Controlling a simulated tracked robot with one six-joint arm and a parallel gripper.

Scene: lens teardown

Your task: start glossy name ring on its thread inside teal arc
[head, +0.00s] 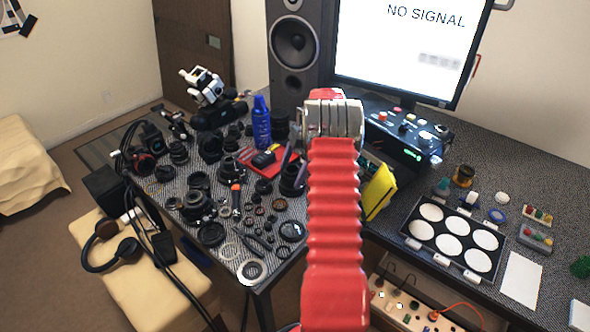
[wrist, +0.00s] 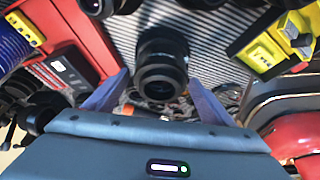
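My gripper (wrist: 157,77) is open in the wrist view, its two blue-purple fingers apart. A black lens barrel (wrist: 162,48) stands between and beyond the fingertips, with a small gap visible at the left finger. In the head view my gripper (head: 291,160) is partly hidden by my red arm, with its fingers pointing down over a black lens barrel (head: 290,186) on the table. I cannot tell whether they touch it. I cannot make out a glossy name ring or a teal arc; several small rings lie on the table, too small to identify.
A tray of white discs (head: 411,239) lies to the right. Many lenses crowd the table's left.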

